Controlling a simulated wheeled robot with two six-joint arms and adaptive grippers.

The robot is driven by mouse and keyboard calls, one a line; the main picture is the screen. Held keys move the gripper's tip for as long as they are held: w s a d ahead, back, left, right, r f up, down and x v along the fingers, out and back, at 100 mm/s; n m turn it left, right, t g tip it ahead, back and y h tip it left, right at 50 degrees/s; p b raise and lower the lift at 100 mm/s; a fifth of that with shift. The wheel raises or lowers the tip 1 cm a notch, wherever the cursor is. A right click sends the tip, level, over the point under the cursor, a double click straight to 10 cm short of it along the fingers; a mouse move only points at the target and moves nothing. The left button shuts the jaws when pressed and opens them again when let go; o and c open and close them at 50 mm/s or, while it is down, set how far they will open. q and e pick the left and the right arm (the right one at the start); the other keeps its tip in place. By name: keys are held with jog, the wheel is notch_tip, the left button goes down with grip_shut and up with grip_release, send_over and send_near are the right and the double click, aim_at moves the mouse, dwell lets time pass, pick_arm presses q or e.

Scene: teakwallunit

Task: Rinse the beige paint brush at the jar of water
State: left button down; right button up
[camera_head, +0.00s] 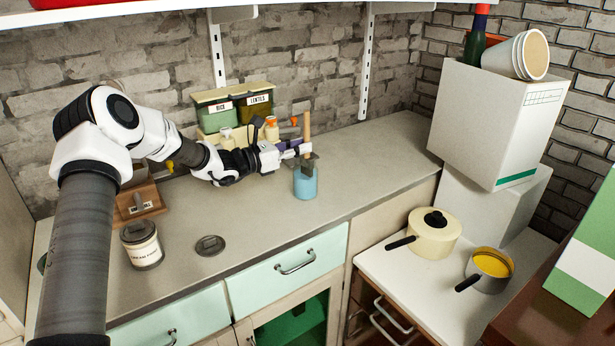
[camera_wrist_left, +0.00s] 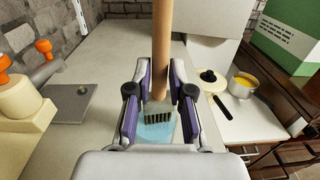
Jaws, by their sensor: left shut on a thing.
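The beige paint brush (camera_head: 307,126) stands roughly upright in my left gripper (camera_head: 304,151), handle up and head down. In the left wrist view its wooden handle (camera_wrist_left: 162,48) rises between the two fingers, which are shut on it. The jar of water (camera_head: 305,185), pale blue, stands on the counter directly below the gripper. In the left wrist view the brush head lies over the blue jar (camera_wrist_left: 157,133). I cannot tell whether the bristles touch the water. My right gripper is not in view.
A labelled jar (camera_head: 142,246) and a dark round lid (camera_head: 210,245) are at front left. The counter right of the jar is clear up to a white box (camera_head: 490,125).

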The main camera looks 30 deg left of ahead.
pick_arm(q)
jog(key=shift+d+b, duration=0.4)
jog(key=shift+d, duration=0.55)
notch_tip(320, 180, up, 9)
jog(key=p, duration=0.3)
jog(key=shift+p, duration=0.3)
